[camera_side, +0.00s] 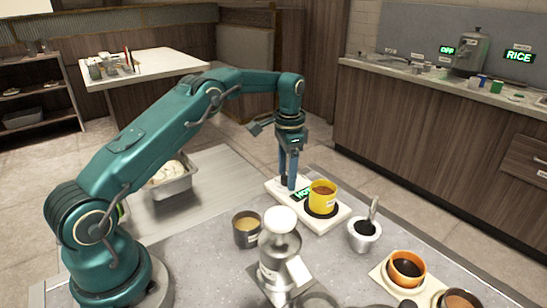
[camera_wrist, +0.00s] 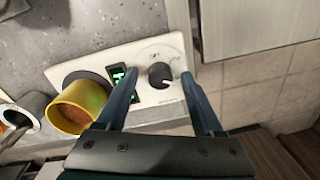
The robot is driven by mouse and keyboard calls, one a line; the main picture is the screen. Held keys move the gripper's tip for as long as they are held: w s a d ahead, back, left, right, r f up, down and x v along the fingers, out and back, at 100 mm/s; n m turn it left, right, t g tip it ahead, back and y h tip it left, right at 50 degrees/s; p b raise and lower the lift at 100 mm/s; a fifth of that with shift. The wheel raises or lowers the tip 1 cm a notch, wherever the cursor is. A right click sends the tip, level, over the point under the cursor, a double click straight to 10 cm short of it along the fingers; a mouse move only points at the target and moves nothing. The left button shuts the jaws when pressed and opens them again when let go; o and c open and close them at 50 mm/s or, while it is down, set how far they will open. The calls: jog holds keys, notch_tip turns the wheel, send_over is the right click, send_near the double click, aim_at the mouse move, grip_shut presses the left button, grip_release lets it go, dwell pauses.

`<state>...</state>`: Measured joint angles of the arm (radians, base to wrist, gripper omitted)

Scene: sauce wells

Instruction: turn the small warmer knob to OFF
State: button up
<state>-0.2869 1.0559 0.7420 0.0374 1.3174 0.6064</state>
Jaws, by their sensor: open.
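The small warmer is a white slab (camera_side: 335,221) with a green-lit display (camera_side: 302,194). In the wrist view the warmer (camera_wrist: 100,60) carries a round black knob (camera_wrist: 160,75) on a pale dial, beside the lit display (camera_wrist: 121,80). A yellow cup of brown sauce (camera_side: 322,190) stands on its dark plate; the yellow cup also shows in the wrist view (camera_wrist: 75,108). My gripper (camera_side: 288,186) points down over the knob end of the warmer. In the wrist view my gripper (camera_wrist: 158,74) is open, with one finger on each side of the knob. Contact cannot be told.
A dark cup of tan sauce (camera_side: 246,230), a clear-bodied dispenser (camera_side: 279,258) and a metal pot with a spoon (camera_side: 364,236) stand near the warmer. Orange-rimmed pots (camera_side: 407,268) are at front right. A metal pan (camera_side: 172,181) is on the left.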

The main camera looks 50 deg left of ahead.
grip_shut()
jog(key=shift+n, duration=0.3)
jog(key=n, duration=0.4)
jog(key=shift+w, duration=0.1)
jog(key=n, duration=1)
jog(key=shift+g, duration=0.3)
jog(key=shift+r+n, duration=0.1)
jog(key=shift+n, duration=1.7)
